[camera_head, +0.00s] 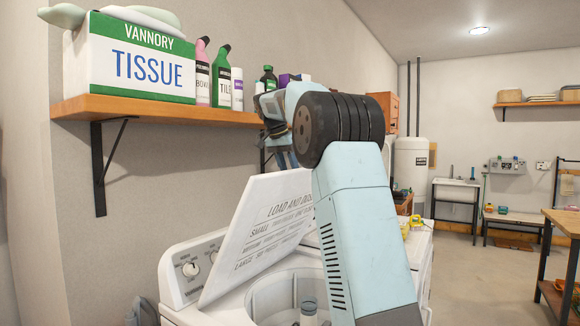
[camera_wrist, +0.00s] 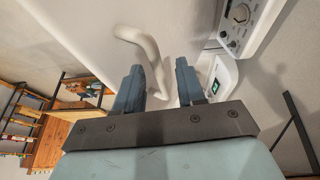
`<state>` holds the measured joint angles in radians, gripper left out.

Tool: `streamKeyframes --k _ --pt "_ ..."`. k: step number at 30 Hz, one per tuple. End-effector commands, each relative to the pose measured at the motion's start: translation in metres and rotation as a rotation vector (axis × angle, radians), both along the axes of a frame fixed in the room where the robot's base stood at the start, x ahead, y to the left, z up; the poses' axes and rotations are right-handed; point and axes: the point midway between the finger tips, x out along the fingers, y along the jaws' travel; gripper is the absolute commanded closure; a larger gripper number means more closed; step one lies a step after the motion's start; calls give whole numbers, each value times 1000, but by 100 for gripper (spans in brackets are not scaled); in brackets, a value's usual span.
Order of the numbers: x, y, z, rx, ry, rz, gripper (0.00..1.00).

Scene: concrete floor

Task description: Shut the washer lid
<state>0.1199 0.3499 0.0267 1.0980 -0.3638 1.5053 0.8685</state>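The white washer (camera_head: 215,300) stands at the bottom centre of the head view, its drum opening (camera_head: 285,292) uncovered. Its lid (camera_head: 262,225) is raised and leans back, with printed text on the face towards me. My gripper (camera_head: 284,158) is by the lid's top edge, partly hidden behind my arm; I cannot tell whether it touches the lid. A curved off-white bar (camera_wrist: 148,48) lies just beyond the fingers, against a broad white surface. A knobbed control panel (camera_wrist: 240,20) is at top right.
A wooden shelf (camera_head: 165,110) above the washer holds a tissue box (camera_head: 140,62) and several bottles. A white tank (camera_head: 411,165) and a sink (camera_head: 456,190) stand farther back. A wooden table (camera_head: 565,222) is at right. The concrete floor (camera_head: 480,275) between is mostly clear.

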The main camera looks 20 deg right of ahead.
Motion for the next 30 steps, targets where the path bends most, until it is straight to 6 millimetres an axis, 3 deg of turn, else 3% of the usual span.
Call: streamKeyframes --k 7,19,30 --pt "0 0 0 0 0 -1 61" --pt "0 -1 0 0 0 -1 99" --pt "0 -1 -1 0 1 -1 100"
